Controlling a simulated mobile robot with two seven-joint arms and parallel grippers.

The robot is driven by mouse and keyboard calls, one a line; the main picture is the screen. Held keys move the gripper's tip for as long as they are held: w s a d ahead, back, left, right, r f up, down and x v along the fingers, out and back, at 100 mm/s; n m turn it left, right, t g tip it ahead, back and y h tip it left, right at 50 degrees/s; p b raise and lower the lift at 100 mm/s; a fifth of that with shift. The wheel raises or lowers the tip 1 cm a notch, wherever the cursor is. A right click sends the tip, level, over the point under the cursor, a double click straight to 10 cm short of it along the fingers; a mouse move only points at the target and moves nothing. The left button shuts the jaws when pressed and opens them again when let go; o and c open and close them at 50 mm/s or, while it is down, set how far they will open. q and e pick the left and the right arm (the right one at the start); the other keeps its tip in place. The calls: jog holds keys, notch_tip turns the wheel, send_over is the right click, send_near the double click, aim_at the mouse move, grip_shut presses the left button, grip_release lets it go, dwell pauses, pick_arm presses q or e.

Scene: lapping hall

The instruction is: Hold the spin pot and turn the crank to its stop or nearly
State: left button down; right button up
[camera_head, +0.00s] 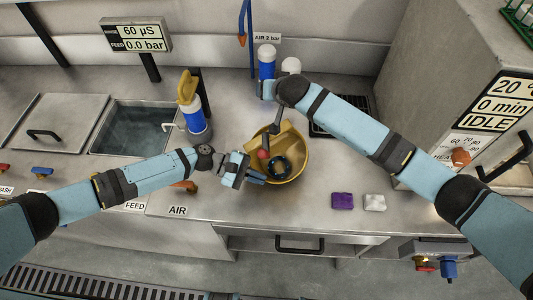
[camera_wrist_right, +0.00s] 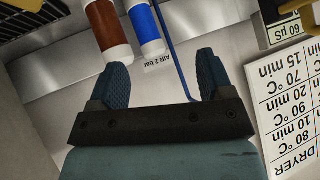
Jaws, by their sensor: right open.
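The spin pot (camera_head: 297,160) is a golden bowl on the steel counter with a dark round part inside. Its crank (camera_head: 273,130) is a dark arm reaching across the top, and a red knob (camera_head: 263,154) shows over the pot's left side. My left gripper (camera_head: 256,178) is at the pot's lower left rim; whether its fingers are closed on the rim cannot be told. My right gripper (camera_head: 268,90) is behind the pot, near the blue bottle (camera_head: 266,62). In the right wrist view my right gripper (camera_wrist_right: 161,80) is open, with nothing between its fingers.
A purple block (camera_head: 342,201) and a white block (camera_head: 375,202) lie at the front right. A dryer cabinet (camera_head: 435,75) stands on the right.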

aim_at(268, 156)
jog(key=s+y, duration=0.1)
jog(key=s, duration=0.1)
jog(key=s+t+y, duration=0.1)
jog(key=s+y, duration=0.3)
jog(key=shift+s+d+f+t, duration=0.2)
jog(key=shift+s+f+t, duration=0.1)
jog(key=shift+s, duration=0.1)
jog(key=s+d+f+g+y, duration=0.25)
jog(key=s+d+y, duration=0.2)
jog(key=s, duration=0.25)
jog(key=s+d+f+g+y, duration=0.25)
jog(key=s+d+f, duration=0.2)
jog(key=s, duration=0.25)
jog(key=shift+t+y, duration=0.3)
jog(key=shift+t, duration=0.2)
jog(key=x, duration=1.1)
jog(key=shift+w, duration=0.1)
